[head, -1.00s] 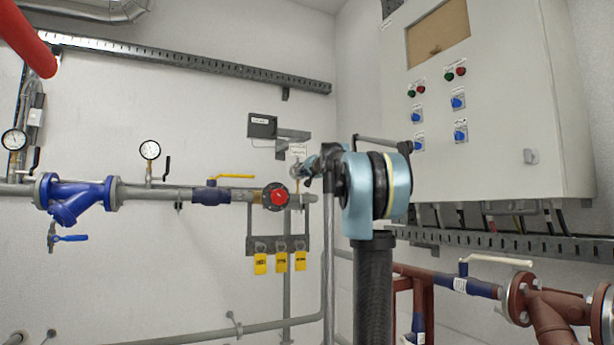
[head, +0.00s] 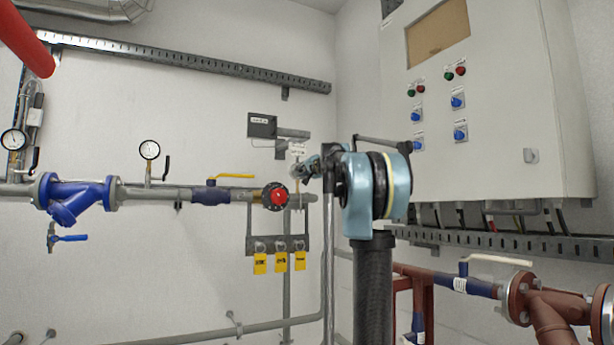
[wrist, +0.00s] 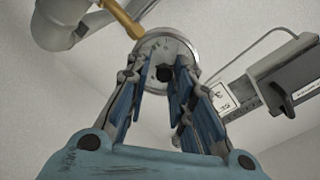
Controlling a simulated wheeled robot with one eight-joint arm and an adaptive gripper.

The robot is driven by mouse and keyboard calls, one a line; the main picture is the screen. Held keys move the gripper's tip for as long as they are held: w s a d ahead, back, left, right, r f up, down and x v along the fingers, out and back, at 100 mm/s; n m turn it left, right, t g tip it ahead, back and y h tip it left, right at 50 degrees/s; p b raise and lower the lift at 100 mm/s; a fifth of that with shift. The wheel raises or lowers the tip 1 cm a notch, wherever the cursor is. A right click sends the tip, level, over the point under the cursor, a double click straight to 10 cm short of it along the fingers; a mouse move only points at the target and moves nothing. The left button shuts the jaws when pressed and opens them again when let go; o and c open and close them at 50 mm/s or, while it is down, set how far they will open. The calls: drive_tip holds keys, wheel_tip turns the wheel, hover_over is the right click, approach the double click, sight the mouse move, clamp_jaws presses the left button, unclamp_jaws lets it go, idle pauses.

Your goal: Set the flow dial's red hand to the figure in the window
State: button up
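The flow dial (wrist: 158,46) shows in the wrist view as a round pale face with a silver rim, green marks and a dark central knob (wrist: 166,73). I cannot make out its red hand. My gripper (wrist: 168,72) is open, with one finger on each side of the knob; I cannot tell whether they touch it. In the head view my gripper (head: 308,168) is at the pipe wall, and the dial is small and largely hidden.
A white label plate (head: 297,149) and a bracket are close above my gripper. A red-centred round fitting (head: 276,197) and a yellow-handled valve (head: 232,177) are to the left. Yellow tags (head: 281,262) hang below. A control cabinet (head: 490,110) is at right.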

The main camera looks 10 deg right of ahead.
drive_tip(key=shift+o, duration=0.2)
drive_tip(key=shift+s, duration=0.15)
drive_tip(key=v, duration=1.1)
drive_tip(key=shift+s, duration=0.3)
